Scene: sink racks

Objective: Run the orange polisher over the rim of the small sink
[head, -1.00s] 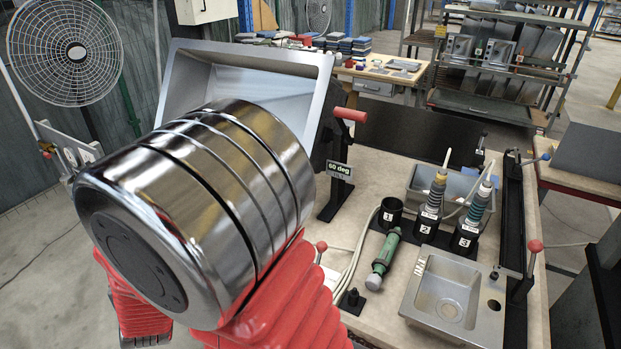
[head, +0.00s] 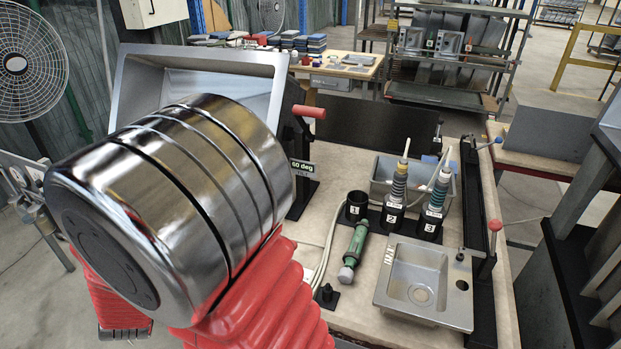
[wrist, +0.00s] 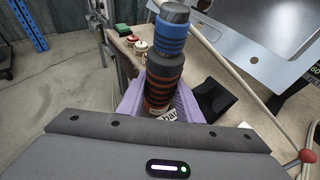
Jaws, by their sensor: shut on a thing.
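My gripper (wrist: 160,104) shows in the wrist view, its lilac fingers shut around the orange polisher (wrist: 160,88). The polisher is a dark body with orange bands, a partly hidden white label, and a blue banded section with a grey end at the top. In the head view, my silver and red arm fills the left and middle, and gripper and polisher are hidden. The small sink (head: 397,294), a steel basin with a flat rim and a round hole at right, lies on the bench at right. It is not seen in the wrist view.
A large tilted sink (head: 135,88) stands behind my arm, beside a "60 deg" sign (head: 302,167). Holder 1 (head: 356,206) looks empty; two upright tools (head: 398,188) stand beside it. A green tool (head: 354,250) lies left of the small sink. A red-knobbed clamp (head: 494,226) stands at right.

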